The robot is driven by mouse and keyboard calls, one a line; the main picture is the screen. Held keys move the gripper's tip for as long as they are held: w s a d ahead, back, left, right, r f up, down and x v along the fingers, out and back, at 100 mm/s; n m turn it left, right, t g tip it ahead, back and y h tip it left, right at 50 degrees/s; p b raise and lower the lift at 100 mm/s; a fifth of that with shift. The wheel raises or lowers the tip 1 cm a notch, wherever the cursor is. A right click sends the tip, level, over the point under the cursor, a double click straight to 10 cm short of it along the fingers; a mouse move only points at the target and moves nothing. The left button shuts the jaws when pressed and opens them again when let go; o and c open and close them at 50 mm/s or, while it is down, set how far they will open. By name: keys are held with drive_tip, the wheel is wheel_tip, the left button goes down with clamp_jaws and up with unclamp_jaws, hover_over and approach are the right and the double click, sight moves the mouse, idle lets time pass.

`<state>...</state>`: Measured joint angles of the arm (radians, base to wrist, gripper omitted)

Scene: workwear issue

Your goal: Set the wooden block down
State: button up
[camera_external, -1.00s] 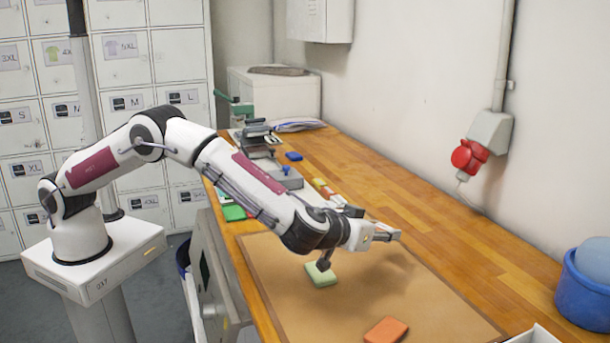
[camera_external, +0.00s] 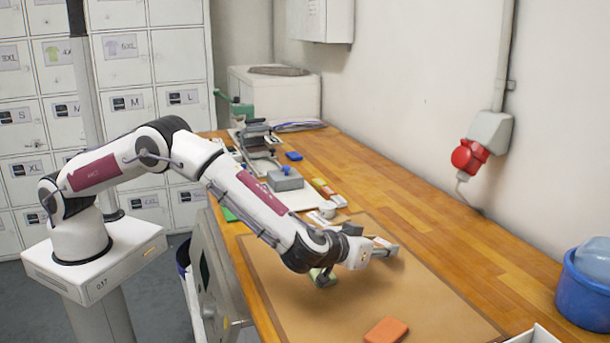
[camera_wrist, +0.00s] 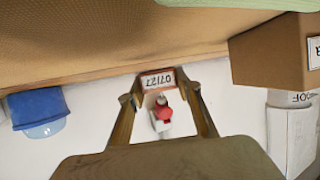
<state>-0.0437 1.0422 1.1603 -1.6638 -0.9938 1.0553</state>
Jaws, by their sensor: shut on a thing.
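An orange block (camera_external: 386,331) lies on the mat to the right. A blue tub (camera_external: 588,297) stands at the table's right. A grey box (camera_external: 286,180) and small items stand farther back. The mat's middle is clear. A red socket (camera_external: 468,156) is on the wall.

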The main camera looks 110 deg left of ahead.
drive_tip(key=shift+f, duration=0.35)
drive_tip(key=o, duration=0.9)
drive_tip(key=shift+f, duration=0.1)
drive_tip(key=shift+r, duration=0.45)
drive_tip(key=shift+s+d+r, duration=0.1)
drive_tip(key=shift+d+r, duration=0.1)
drive_tip(key=shift+r, duration=0.1)
drive_tip(key=v, duration=1.1)
drive_tip(key=shift+s+d+r, duration=0.1)
drive_tip(key=shift+d, duration=0.15)
